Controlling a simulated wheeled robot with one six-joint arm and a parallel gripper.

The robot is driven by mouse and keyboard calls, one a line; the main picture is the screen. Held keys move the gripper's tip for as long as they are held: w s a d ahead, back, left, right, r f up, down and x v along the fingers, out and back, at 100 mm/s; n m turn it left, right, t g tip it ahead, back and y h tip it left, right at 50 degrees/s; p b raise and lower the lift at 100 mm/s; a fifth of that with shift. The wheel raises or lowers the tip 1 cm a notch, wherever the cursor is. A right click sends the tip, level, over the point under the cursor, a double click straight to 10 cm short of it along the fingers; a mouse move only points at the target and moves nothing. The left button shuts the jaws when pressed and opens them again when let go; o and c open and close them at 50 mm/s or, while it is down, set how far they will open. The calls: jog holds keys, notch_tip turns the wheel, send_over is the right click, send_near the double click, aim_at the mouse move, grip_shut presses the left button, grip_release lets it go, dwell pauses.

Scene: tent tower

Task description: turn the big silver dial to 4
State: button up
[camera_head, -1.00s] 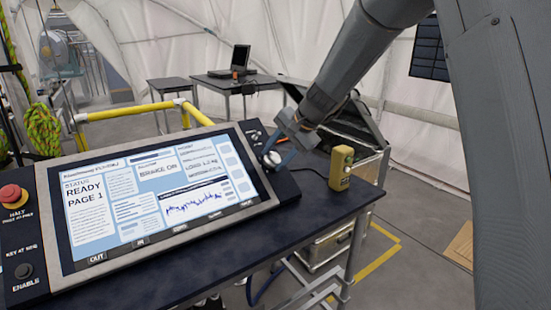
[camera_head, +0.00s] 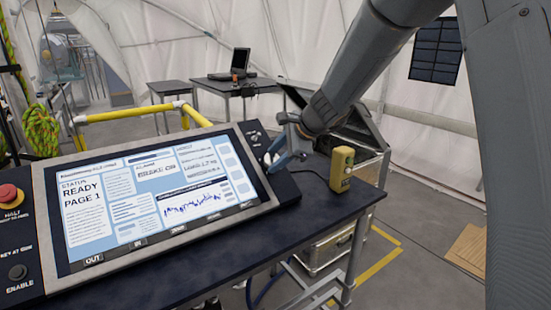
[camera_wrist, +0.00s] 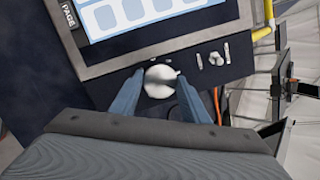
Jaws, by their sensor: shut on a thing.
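The big silver dial (camera_wrist: 161,81) sits on the dark panel strip beside the screen. In the wrist view it is round and pale, with a small pointer-like tip at its right side. My gripper (camera_wrist: 158,95) has its two blue fingers on either side of the dial, shut on it. In the head view my gripper (camera_head: 274,156) reaches down to the right end of the console and mostly hides the dial. Number marks around the dial are not readable, so its setting cannot be told.
A smaller silver knob (camera_wrist: 216,58) sits beside the dial. The console screen (camera_head: 160,195) reads READY, PAGE 1. A yellow box (camera_head: 342,169) stands on the table right of my gripper. A red HALT button (camera_head: 8,193) is at far left.

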jog(key=shift+w+d, duration=0.1)
dwell(0.4)
jog(key=o, duration=1.1)
jog(key=shift+c, duration=0.2)
jog(key=shift+r, duration=0.1)
jog(key=b+v, duration=0.1)
jog(key=v, duration=0.6)
jog(key=shift+s+d+r, duration=0.15)
jog(key=shift+s, duration=0.15)
jog(key=s+d+f+n+h, duration=0.1)
jog(key=s+d+f+n, duration=0.1)
jog(key=s+f, duration=0.1)
jog(key=s+d+f+n+g+h, duration=0.1)
jog(key=s+d+f+n, duration=0.1)
jog(key=s, duration=0.3)
jog(key=s+d+f+n+g, duration=0.1)
jog(key=s+d+f+n, duration=0.1)
jog(key=s+f, duration=0.2)
jog(key=shift+s+d+f+h, duration=0.15)
jog(key=shift+d+f+h, duration=0.25)
jog(key=shift+f, duration=0.25)
jog(key=s+d+f+n+g+h, duration=0.1)
jog(key=s+d+f+n, duration=0.3)
jog(key=s, duration=0.4)
jog(key=s+d+f+n+g+h, duration=0.1)
jog(key=s+d+f+n, duration=0.3)
jog(key=s, duration=0.4)
jog(key=shift+s+d+n+g+h, duration=0.15)
jog(key=shift+s+n+g+h, duration=0.25)
jog(key=shift+n+h, duration=0.4)
